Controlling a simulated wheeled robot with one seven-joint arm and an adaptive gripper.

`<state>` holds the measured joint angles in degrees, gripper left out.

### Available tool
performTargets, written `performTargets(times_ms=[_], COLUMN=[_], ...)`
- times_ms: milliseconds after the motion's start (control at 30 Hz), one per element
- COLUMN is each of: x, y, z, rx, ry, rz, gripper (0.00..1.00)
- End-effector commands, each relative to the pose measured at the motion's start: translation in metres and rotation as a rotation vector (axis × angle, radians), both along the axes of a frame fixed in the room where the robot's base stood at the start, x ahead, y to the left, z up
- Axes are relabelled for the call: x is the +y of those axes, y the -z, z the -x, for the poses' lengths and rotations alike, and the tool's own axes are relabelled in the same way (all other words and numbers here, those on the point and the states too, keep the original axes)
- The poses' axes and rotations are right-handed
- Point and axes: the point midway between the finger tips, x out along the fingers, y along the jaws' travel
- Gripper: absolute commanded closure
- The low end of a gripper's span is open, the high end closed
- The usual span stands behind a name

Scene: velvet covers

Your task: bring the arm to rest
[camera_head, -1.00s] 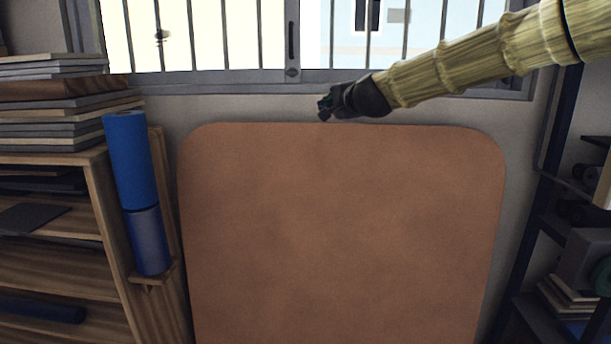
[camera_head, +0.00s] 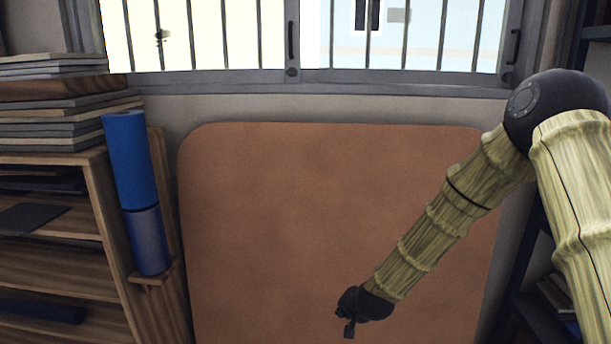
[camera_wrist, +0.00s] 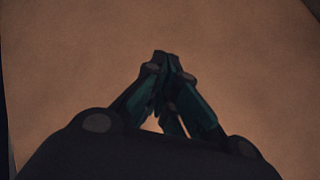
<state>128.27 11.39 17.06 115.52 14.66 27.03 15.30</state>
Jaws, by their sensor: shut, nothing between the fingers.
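My gripper (camera_head: 349,328) is dark and small at the end of my bamboo-patterned arm. In the head view it hangs low over the brown, round-cornered surface (camera_head: 290,215), right of the picture's middle. In the wrist view the two fingers of my gripper (camera_wrist: 167,58) meet at their tips, with nothing between them. The brown surface (camera_wrist: 60,60) fills the background there. I cannot tell how far the fingertips are from it.
A wooden shelf (camera_head: 120,240) with stacked boards (camera_head: 60,95) stands at the left. A blue roll (camera_head: 130,165) leans beside it. A barred window (camera_head: 290,35) is behind. Dark shelving (camera_head: 535,305) stands at the right, partly hidden by my arm.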

Motion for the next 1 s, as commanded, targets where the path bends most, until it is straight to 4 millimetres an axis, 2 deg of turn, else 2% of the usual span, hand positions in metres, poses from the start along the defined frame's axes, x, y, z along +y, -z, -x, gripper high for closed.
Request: performTargets(times_ms=[33, 200, 367, 500, 567, 700, 800, 900, 1000], x=[-0.005, -0.021, -0.039, -0.055, -0.063, -0.080, -0.092, -0.102, -0.110], y=[0.025, 0.095, 0.152, 0.192, 0.207, 0.234, 0.246, 0.252, 0.254], z=[0.020, 0.087, 0.158, 0.226, 0.257, 0.331, 0.383, 0.427, 0.458], rx=[0.033, 0.130, 0.225, 0.312, 0.351, 0.444, 0.507, 0.559, 0.599], ry=[-0.018, -0.093, -0.173, -0.251, -0.287, -0.375, -0.440, -0.495, -0.537], rz=[0.027, 0.116, 0.192, 0.252, 0.274, 0.323, 0.350, 0.369, 0.382], gripper=[1.00, 1.00, 1.00, 1.00, 1.00, 1.00, 1.00, 1.00, 1.00])
